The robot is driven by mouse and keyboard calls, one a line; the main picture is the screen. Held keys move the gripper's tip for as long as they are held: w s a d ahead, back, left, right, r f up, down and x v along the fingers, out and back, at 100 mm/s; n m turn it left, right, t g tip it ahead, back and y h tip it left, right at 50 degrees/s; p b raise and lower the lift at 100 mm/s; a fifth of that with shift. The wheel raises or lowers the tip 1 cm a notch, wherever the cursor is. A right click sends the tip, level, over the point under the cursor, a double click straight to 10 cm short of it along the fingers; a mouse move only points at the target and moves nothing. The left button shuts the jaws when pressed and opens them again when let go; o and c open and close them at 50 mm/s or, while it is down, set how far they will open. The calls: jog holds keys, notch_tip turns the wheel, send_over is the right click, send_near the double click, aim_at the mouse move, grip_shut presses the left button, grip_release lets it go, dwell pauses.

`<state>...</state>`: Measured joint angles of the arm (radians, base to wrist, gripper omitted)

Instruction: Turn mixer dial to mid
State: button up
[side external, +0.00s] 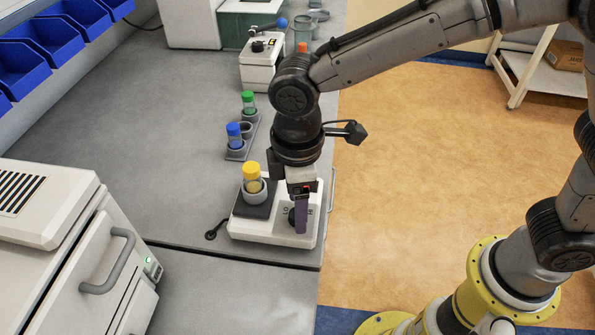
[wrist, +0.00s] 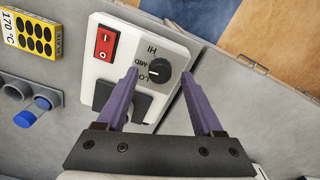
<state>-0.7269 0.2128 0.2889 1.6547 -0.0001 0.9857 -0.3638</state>
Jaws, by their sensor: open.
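The white mixer (side external: 265,228) sits near the bench's front edge, with a yellow-capped vial (side external: 252,178) upright in a holder on its dark pad. In the wrist view the white panel (wrist: 125,50) carries a round black dial (wrist: 159,71) with LO, MID and HI printed around it. The dial's pale mark seems to point near LO, but it is too small to be sure. My gripper (wrist: 159,69) is open. Its purple fingers point down on either side of the dial, with a gap to each side. In the side view my gripper (side external: 301,228) partly hides the dial.
A red rocker switch (wrist: 106,42) sits on the panel beside the dial. A grey rack (side external: 237,153) with blue- and green-capped tubes stands behind the mixer. A white box with a lever (side external: 259,72) is farther back. A large white machine (side external: 75,235) stands at left.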

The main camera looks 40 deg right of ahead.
notch_tip(320, 180, up, 13)
jog(key=shift+f, duration=0.15)
dwell(0.4)
jog(key=s+d+r+m+t+y, duration=0.1)
jog(key=d+r+m, duration=0.25)
jog(key=d, duration=0.55)
jog(key=s+d+r+m+t, duration=0.2)
jog(key=d+r, duration=0.2)
jog(key=d, duration=0.5)
jog(key=s+d+f+m+t+h, duration=0.1)
jog(key=s+d+f+m+t, duration=0.1)
jog(key=s+d+f+m, duration=0.5)
jog(key=s+d+f, duration=0.2)
jog(key=s+f, duration=0.1)
jog(key=s, duration=0.1)
jog(key=shift+s+d+t, duration=0.15)
jog(key=shift+t, duration=0.15)
